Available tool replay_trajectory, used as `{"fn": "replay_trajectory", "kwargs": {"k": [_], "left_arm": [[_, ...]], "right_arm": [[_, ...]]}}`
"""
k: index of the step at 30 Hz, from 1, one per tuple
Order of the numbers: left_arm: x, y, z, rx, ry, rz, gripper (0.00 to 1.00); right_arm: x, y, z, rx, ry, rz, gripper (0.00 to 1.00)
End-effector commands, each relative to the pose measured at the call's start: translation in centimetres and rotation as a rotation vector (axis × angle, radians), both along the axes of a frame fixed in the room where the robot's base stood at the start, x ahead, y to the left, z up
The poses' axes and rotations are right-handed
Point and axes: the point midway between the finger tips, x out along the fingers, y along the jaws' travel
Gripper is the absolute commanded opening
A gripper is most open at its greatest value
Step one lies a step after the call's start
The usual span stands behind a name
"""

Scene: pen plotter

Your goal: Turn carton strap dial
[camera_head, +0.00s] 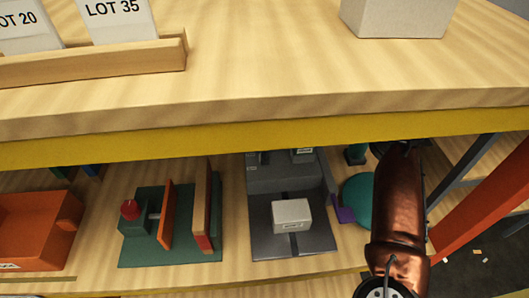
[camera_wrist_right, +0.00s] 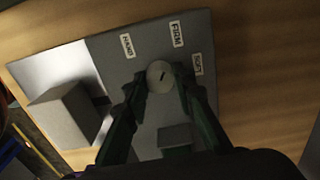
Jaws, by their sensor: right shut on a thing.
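The strap dial (camera_wrist_right: 160,76) is a pale round knob on a grey panel (camera_wrist_right: 110,50) in the right wrist view. Its dark mark slants to the upper right. Labels HAND (camera_wrist_right: 128,45), FIRM (camera_wrist_right: 177,34) and SOFT (camera_wrist_right: 197,65) surround it. My right gripper (camera_wrist_right: 162,88) is shut on the dial, one dark green finger on each side. A small carton (camera_wrist_right: 65,112) sits on the machine's plate. In the head view, the carton (camera_head: 291,215) rests on the dark grey machine (camera_head: 262,242); the dial is hidden there. My left gripper is not in view.
The machine stands on a lower shelf, under a wooden top with a yellow edge (camera_head: 250,142). A green-based fixture (camera_head: 130,252) and an orange bin (camera_head: 35,225) stand to its left. A teal round object (camera_head: 357,190) is partly behind my copper right arm.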

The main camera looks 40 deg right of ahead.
Motion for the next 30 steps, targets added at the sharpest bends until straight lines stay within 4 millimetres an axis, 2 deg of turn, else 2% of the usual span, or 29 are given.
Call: {"fn": "replay_trajectory", "kwargs": {"k": [9,16,23,30], "left_arm": [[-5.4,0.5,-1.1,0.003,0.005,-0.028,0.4],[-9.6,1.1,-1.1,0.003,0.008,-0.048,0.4],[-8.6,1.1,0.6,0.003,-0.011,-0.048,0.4],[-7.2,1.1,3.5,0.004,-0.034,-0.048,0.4]], "right_arm": [[-0.1,0.0,0.6,-0.001,-0.003,-0.137,0.0],[0.0,0.0,0.5,-0.001,-0.003,-0.243,0.0],[0.0,0.0,0.6,0.0,-0.003,-0.357,0.0],[0.0,0.0,0.9,0.0,-0.004,-0.564,0.0]]}}
